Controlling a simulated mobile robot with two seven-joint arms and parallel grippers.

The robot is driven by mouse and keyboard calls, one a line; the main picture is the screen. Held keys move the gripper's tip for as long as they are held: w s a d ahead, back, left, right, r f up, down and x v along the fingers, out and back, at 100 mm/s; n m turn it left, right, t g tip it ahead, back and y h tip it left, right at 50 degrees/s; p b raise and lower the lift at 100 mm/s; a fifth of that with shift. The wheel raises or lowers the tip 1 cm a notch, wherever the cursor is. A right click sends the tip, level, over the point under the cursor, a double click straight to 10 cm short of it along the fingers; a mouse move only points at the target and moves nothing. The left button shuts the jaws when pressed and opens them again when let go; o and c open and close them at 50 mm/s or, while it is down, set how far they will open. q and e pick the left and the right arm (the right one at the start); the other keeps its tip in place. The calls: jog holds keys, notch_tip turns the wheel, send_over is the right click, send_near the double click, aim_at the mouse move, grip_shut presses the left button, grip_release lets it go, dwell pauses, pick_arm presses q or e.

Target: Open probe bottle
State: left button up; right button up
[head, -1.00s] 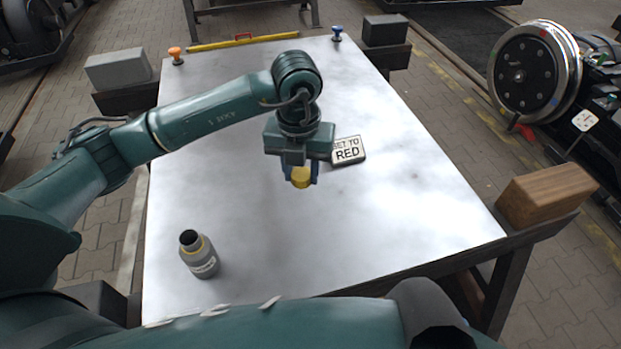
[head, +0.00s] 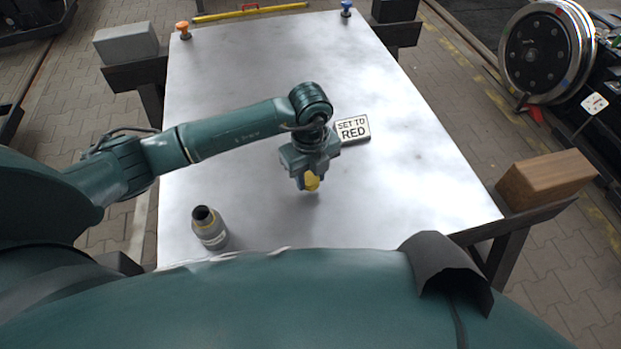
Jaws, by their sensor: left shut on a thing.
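The probe bottle (head: 211,232) stands upright at the near left of the metal table. It is grey with a pale label, and its dark mouth is open on top. My left gripper (head: 310,184) is over the middle of the table, to the right of the bottle and apart from it. It is shut on a yellow cap (head: 312,181), held a little above the tabletop, and the fingers hide part of it. My right gripper is not in view.
A sign reading "SET TO RED" (head: 352,130) lies on the table (head: 420,180) just beyond my left gripper. An orange knob (head: 183,30) and a blue knob (head: 346,8) stand at the far corners. A wooden block (head: 546,180) sits off the right edge. The right tabletop is clear.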

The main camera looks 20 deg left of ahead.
aim_at(310, 178)
pick_arm(q)
jog(key=shift+f, duration=1.2)
jog(key=shift+f, duration=0.2)
jog(key=o, duration=1.1)
jog(key=shift+r, duration=0.1)
notch_tip(310, 178, up, 12)
jog(key=shift+r+b, duration=0.15)
jog(key=shift+b, duration=0.35)
